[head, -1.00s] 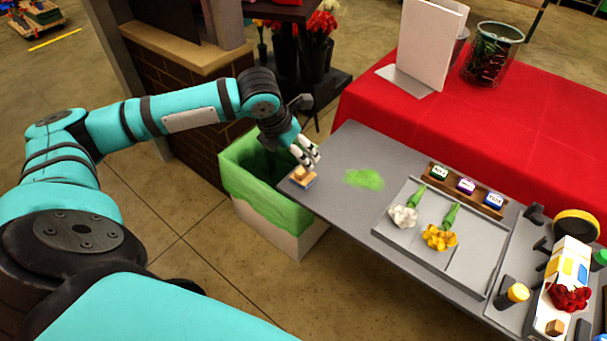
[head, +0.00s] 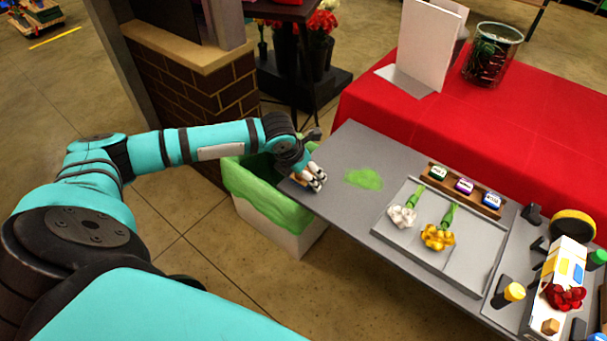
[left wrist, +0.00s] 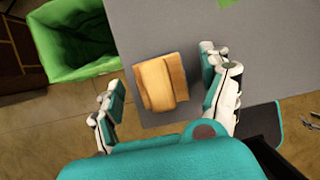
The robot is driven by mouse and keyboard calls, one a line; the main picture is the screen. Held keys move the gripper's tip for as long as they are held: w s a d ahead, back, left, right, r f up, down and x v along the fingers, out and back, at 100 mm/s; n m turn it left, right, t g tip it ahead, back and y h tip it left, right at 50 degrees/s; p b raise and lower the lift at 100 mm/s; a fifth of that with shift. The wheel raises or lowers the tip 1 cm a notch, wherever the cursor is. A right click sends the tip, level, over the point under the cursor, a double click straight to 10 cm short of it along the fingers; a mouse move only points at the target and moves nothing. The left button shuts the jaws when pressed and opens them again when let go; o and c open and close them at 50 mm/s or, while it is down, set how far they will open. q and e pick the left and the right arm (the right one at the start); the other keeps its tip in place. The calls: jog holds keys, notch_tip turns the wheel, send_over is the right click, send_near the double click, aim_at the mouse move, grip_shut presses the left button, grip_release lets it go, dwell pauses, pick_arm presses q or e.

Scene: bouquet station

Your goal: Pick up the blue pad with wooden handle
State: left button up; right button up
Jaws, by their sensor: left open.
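The pad's wooden handle (left wrist: 160,82) shows in the left wrist view as a light tan block near the edge of the grey table. Its blue underside is hidden from above there. In the head view my gripper covers most of the pad. My left gripper (head: 316,179) is at the table's left corner, over the pad. In the left wrist view its open fingers (left wrist: 162,74) stand on either side of the block, with gaps between. I cannot tell whether a finger touches it. My right gripper is not in view.
A green-lined bin (head: 265,195) stands just left of the grey table (head: 345,150). A green smear (head: 363,179) marks the tabletop. A tray (head: 420,245) with white and yellow flowers lies further right. A red-covered table (head: 440,120) is behind.

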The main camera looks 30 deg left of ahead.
pick_arm(q)
jog(key=shift+c, duration=0.3)
jog(key=c, duration=1.2)
jog(key=shift+r, duration=0.15)
jog(key=shift+r, duration=0.2)
notch_tip(320, 180, up, 3)
jog(key=shift+f+b, duration=0.1)
jog(key=shift+b, duration=0.3)
jog(key=s+d+r+b, duration=0.1)
jog(key=s+d+b, duration=0.1)
jog(key=s+d, duration=0.7)
jog(key=s, duration=0.4)
jog(key=shift+r, duration=0.3)
jog(key=shift+s, duration=0.1)
